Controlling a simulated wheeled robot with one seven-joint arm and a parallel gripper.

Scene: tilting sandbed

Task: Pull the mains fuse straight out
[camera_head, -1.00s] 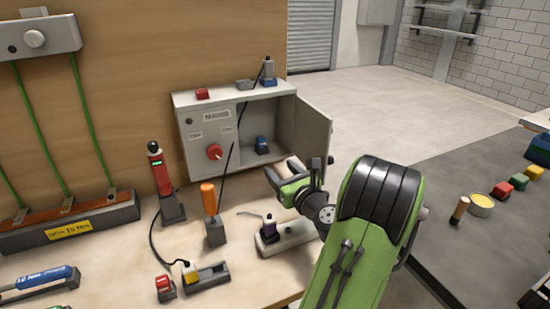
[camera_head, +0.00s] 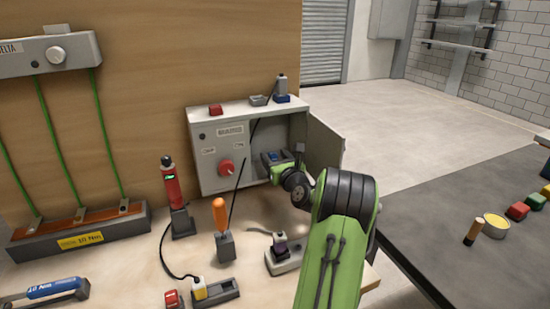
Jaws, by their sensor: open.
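The grey cabinet (camera_head: 205,170) stands on the bench against the wooden board, its door (camera_head: 325,150) swung open to the right. It has a red rotary switch (camera_head: 226,166) on its front. A small blue part, seemingly the mains fuse (camera_head: 273,155), shows in the open right compartment. My gripper (camera_head: 273,162) is open and reaches into this compartment at the blue part. Its fingers and the compartment's lower part overlap, so I cannot tell whether they touch the fuse. The fuse's lower part is hidden.
The open door stands just right of my wrist. A red block (camera_head: 215,110) and a blue-based device (camera_head: 282,90) sit on the cabinet top. An orange-handled tool (camera_head: 219,213), a red tester (camera_head: 173,187) and a grey block (camera_head: 285,258) stand in front.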

